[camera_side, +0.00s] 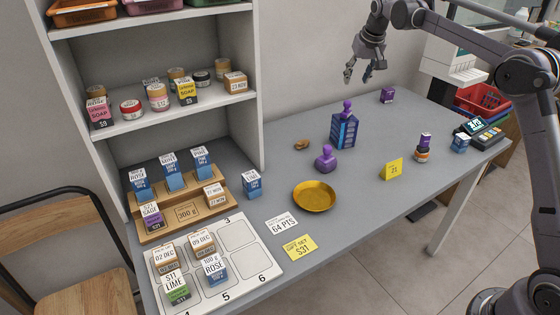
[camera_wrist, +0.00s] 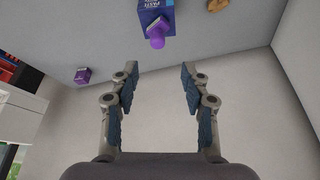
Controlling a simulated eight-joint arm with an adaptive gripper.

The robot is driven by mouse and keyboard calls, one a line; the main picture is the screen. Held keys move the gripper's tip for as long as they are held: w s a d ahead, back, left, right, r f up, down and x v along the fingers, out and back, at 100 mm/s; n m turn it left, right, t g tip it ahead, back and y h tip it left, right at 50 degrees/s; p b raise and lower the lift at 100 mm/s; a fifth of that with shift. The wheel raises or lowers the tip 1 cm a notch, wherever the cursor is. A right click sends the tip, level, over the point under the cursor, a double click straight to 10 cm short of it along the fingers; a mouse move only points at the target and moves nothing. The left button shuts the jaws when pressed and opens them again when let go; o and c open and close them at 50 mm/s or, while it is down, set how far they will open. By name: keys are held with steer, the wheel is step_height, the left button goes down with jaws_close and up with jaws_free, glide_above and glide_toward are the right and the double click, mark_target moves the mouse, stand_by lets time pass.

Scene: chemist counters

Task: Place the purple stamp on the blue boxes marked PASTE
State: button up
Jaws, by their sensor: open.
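A blue box stack (camera_side: 344,132) stands upright mid-counter; its label reads PASTE in the wrist view (camera_wrist: 151,8). A purple knobbed stamp (camera_side: 347,107) appears on top of it in the side view, and in the wrist view this purple piece (camera_wrist: 157,40) shows against the box. A second purple knobbed piece (camera_side: 326,160) stands on the counter in front of the stack. My gripper (camera_side: 358,76) hangs open and empty in the air, above and behind the stack. Both fingers (camera_wrist: 154,82) are apart with nothing between them.
A shelf unit (camera_side: 262,90) rises at left, beside a numbered tray (camera_side: 238,235) and a wooden riser (camera_side: 225,205). A purple-topped jar (camera_side: 423,148) stands at right.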

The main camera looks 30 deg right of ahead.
steer(key=s+a+r+n+t, duration=0.1)
steer(key=s+a+r, duration=0.1)
steer(key=s+a, duration=0.55)
steer(key=s+a+r+n+t, duration=0.15)
steer(key=s+a, duration=0.35)
steer(key=s, duration=0.6)
steer(key=s+a+f+n+y, duration=0.1)
steer(key=s+a+f, duration=0.2)
steer(key=s+f, duration=0.2)
steer(key=s+a+f+n, duration=0.1)
steer(key=s+a+f, duration=0.2)
steer(key=s, duration=0.9)
step_height(320, 180, down, 3)
steer(key=shift+y, duration=0.4)
